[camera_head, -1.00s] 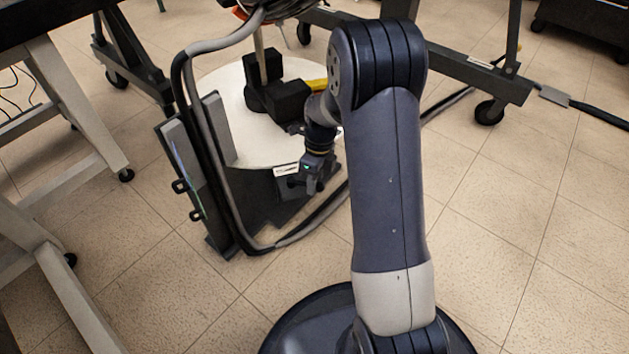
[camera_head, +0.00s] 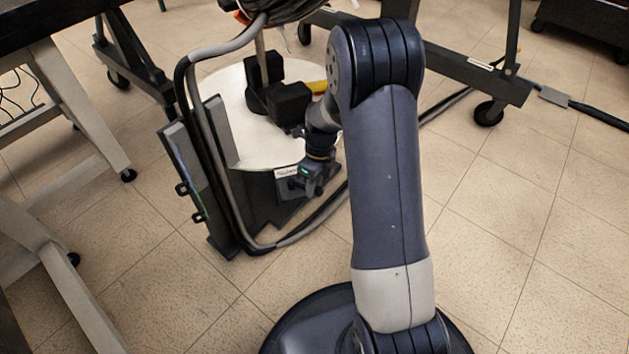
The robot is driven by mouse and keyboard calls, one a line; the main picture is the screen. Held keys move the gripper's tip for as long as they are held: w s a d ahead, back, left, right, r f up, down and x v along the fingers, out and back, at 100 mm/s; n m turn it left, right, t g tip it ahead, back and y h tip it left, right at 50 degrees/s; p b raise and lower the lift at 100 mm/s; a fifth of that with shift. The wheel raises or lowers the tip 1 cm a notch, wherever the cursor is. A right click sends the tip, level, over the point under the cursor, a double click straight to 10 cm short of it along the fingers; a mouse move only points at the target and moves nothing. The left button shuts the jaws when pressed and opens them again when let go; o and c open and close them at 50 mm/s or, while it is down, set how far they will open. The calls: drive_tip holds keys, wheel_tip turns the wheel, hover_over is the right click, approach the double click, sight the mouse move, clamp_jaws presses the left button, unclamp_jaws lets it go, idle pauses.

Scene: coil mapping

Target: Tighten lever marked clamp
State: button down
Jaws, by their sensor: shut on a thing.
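My gripper (camera_head: 303,188) is low at the front of the round white-topped stand (camera_head: 240,115), just below the rim of its top. It is shut on a small dark part at the stand's front, which I take to be the clamp lever. The lever is mostly hidden by the jaws and too small to make out. A small white label (camera_head: 287,172) is on the stand's front edge, just left of and above my gripper. Its lettering is too small to read.
Black blocks (camera_head: 278,98) and a yellow piece (camera_head: 316,86) sit on the white top. A thick grey hose (camera_head: 212,160) loops down the stand's left side and under its front. A table frame (camera_head: 75,120) stands left. Open floor (camera_head: 500,230) lies right.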

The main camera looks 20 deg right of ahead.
drive_tip(key=c, duration=1.4)
unclamp_jaws()
wheel_tip(320, 180, up, 11)
drive_tip(key=w+d+p, duration=0.1)
drive_tip(key=p, duration=0.3)
drive_tip(key=shift+w+d+f, duration=0.15)
drive_tip(key=shift+d, duration=0.1)
drive_tip(key=shift+f, duration=0.1)
